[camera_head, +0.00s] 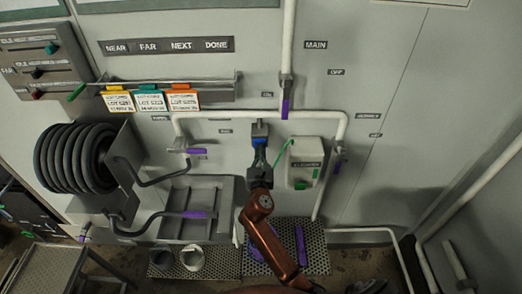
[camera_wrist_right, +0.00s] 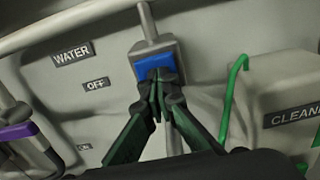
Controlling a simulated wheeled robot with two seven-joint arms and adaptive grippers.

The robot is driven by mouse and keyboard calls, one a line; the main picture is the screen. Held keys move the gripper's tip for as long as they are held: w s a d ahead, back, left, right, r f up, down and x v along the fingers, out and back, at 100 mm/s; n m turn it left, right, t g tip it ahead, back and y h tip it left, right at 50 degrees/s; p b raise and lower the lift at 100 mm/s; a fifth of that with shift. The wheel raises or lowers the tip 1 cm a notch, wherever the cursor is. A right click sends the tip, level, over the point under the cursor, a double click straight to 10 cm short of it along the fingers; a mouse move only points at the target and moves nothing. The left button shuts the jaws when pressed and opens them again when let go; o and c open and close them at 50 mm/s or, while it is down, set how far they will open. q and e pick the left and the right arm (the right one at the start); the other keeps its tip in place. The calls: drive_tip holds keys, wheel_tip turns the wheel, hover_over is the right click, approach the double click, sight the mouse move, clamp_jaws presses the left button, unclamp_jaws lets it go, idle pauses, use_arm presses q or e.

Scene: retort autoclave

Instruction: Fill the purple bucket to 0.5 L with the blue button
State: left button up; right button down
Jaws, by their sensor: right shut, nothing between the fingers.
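The blue button (camera_head: 260,128) is on the grey panel below the white pipe. It shows large in the right wrist view (camera_wrist_right: 150,63) as a blue face on a grey block under a rod. My right gripper (camera_head: 259,155) is shut and empty, its fingertips (camera_wrist_right: 161,78) at the lower part of the blue face; they look touching or very close. My left gripper is not in view.
A white box with a green bent rod (camera_head: 303,160) sits right of my gripper. A grey basin (camera_head: 193,195) and a black hose reel (camera_head: 75,158) are on the left. Purple-handled valves (camera_head: 286,105) hang on the pipes. A WATER label (camera_wrist_right: 73,52) is beside the button.

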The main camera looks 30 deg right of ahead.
idle(1.2)
idle(2.5)
drive_tip(key=shift+s+a+p, duration=0.25)
drive_tip(key=shift+s+p, duration=0.05)
drive_tip(key=p+v, duration=0.1)
drive_tip(key=v, duration=0.1)
drive_tip(key=shift+s+a, duration=0.2)
drive_tip(key=shift+s, duration=0.1)
drive_tip(key=b+v, duration=0.2)
drive_tip(key=v, duration=0.8)
drive_tip(key=shift+s, duration=0.3)
